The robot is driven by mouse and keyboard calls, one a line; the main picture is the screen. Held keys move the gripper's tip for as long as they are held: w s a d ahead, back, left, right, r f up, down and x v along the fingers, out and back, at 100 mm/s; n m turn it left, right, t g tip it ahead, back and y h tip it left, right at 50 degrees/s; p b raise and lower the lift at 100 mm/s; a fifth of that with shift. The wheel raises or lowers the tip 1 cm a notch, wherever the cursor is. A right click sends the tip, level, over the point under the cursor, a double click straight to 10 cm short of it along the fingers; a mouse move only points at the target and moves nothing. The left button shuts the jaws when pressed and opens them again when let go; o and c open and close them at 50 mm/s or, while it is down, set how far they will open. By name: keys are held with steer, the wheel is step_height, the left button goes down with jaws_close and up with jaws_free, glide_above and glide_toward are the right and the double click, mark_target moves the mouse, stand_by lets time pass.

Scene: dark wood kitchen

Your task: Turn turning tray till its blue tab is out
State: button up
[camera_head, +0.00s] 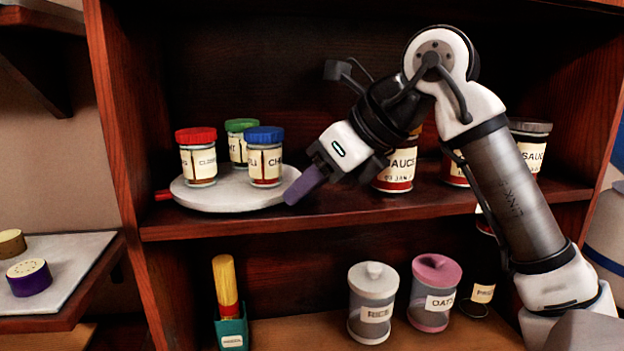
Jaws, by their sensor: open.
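The turning tray (222,200) is a round pale disc on the upper shelf at the left. It carries a jar with a red lid (197,155), a jar with a green lid (238,143) and a jar with a blue lid (265,157). A red tab (163,195) sticks out at the tray's left edge. No blue tab is visible; the tray's far side is hidden behind the jars. My gripper (302,186), with purple fingers, is open at the tray's right edge, pointing down and left. I cannot tell whether it touches the rim.
Sauce jars (395,178) stand on the shelf right of my gripper, partly behind my arm. The shelf's front edge (330,222) runs just below the tray. The lower shelf holds pasta (226,285), a rice canister (373,312) and an oats canister (433,300).

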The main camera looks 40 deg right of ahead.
steer(key=shift+c, duration=0.3)
jaws_close()
